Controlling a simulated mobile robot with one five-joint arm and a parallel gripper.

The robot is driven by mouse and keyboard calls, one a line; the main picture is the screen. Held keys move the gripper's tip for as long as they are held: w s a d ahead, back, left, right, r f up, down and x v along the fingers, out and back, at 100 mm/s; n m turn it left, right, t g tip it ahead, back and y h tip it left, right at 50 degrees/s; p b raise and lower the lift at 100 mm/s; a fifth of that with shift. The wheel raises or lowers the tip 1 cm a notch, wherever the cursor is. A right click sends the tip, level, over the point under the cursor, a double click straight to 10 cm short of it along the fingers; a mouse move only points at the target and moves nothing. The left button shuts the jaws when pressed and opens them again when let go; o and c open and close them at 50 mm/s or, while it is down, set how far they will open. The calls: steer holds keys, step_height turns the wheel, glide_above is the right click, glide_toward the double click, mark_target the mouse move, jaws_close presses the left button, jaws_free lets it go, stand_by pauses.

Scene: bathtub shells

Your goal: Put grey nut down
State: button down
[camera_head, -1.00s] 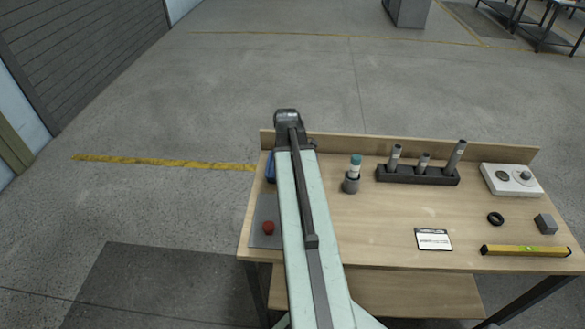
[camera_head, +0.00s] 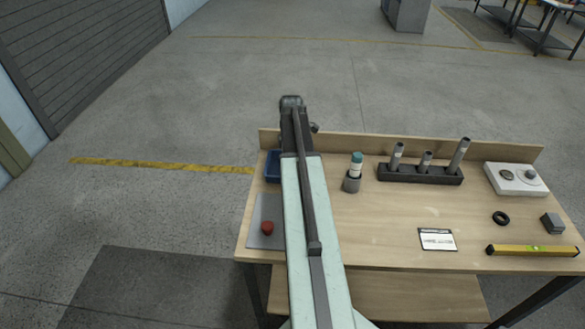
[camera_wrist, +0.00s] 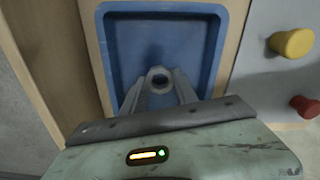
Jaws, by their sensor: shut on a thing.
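The grey nut (camera_wrist: 159,77) is between the fingertips of my gripper (camera_wrist: 159,86) in the wrist view. My gripper is shut on it. The nut and the fingertips are over the blue tray (camera_wrist: 108,60), inside its outline as seen from the wrist. I cannot tell how high the nut is above the tray floor. In the head view the blue tray (camera_head: 272,167) shows partly, left of my arm, at the back left of the table. My arm hides the gripper and the nut there.
A grey plate (camera_head: 262,222) with a red knob (camera_head: 267,227) lies in front of the tray. A yellow knob (camera_wrist: 292,43) shows beside it. A grey cup with a teal-capped tube (camera_head: 356,165) and a dark rack (camera_head: 420,175) stand to the right. A back board (camera_head: 400,146) edges the table.

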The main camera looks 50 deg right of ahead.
steer(key=shift+f, duration=0.5)
steer(key=c, duration=1.4)
jaws_free()
steer(key=shift+f, duration=0.1)
steer(key=o, duration=0.5)
step_height(320, 180, up, 12)
steer(key=p, duration=1.2)
steer(key=shift+r, duration=0.25)
